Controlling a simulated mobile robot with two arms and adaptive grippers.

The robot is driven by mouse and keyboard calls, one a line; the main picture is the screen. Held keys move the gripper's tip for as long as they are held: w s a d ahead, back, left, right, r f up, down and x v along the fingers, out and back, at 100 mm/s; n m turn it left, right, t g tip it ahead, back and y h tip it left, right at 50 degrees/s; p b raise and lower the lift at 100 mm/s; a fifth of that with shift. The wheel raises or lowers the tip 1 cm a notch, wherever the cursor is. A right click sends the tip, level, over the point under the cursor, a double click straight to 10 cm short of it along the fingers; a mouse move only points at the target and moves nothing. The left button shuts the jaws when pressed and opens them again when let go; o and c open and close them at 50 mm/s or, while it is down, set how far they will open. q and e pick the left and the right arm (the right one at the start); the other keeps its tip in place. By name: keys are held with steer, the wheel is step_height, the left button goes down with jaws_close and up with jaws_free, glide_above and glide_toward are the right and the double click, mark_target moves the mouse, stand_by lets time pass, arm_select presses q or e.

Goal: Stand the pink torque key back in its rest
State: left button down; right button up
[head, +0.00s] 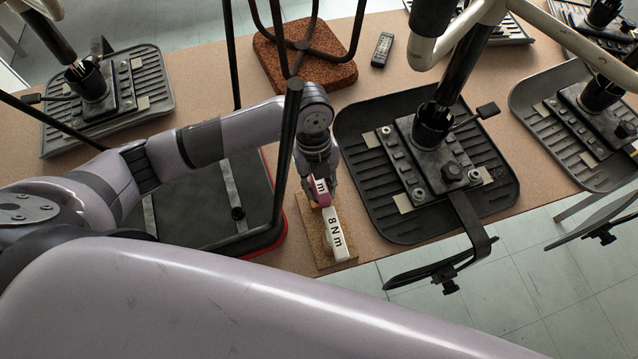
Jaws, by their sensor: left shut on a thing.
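The pink torque key (320,197) is in the jaws of my left gripper (317,180), which points down in the middle of the head view. Its white label shows only an "m"; the rest of the key is partly hidden by the fingers. Just below in the picture is a white block marked "8 N m" (337,235) on a small cork-coloured board (318,247). The key's lower end overlaps the top of the block in view; I cannot tell whether they touch. I cannot make out the key's rest for sure. My right gripper is not in view.
An upturned dark chair seat (365,209) with metal fittings lies right of the board. A black seat with a red edge (192,217) lies to the left, its dark leg rising beside my gripper. A remote-like device (382,50) lies at the back. The table's front edge is close.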

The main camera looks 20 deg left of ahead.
arm_select(q)
steer(key=shift+f+b, duration=0.45)
steer(key=shift+f, duration=0.25)
steer(key=c, duration=1.2)
jaws_free()
steer(key=r, duration=0.4)
steer(key=w+a+r, duration=0.1)
steer(key=r, duration=0.7)
steer(key=shift+w+a, duration=0.2)
steer(key=shift+w, duration=0.1)
